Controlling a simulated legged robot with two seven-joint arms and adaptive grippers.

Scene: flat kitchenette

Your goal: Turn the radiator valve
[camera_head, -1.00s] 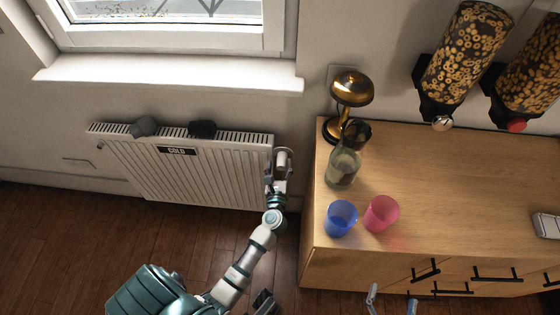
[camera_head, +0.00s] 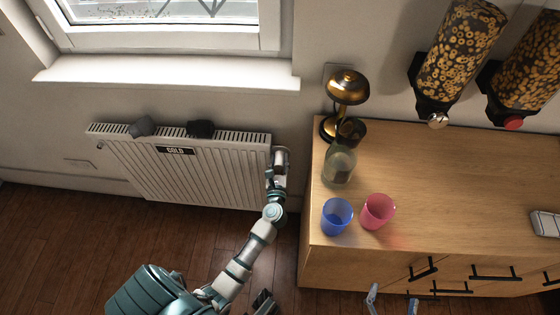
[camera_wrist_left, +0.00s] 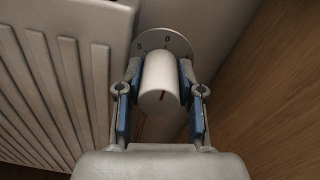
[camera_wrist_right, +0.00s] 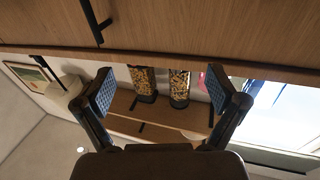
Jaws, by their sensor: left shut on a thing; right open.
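The radiator (camera_head: 195,175) stands against the wall under the window, with a sign reading "COLD" (camera_head: 177,150) on its front. In the left wrist view, the white valve knob (camera_wrist_left: 158,88) sticks out from a round dial plate (camera_wrist_left: 165,41) with a "0" on it. A dark reddish line shows on the knob's end. My left gripper (camera_wrist_left: 160,78) is shut on the knob, one blue-padded finger on each side. In the head view, my left gripper (camera_head: 279,163) is at the radiator's right end. My right gripper (camera_head: 392,303) is open and empty in front of the cabinet.
The wooden cabinet (camera_head: 450,190) stands close to the right of the valve. A brass lamp (camera_head: 347,87), a glass bottle (camera_head: 339,167), a blue cup (camera_head: 337,217) and a pink cup (camera_head: 377,211) stand near its left edge. Two dark lumps lie on the radiator's top.

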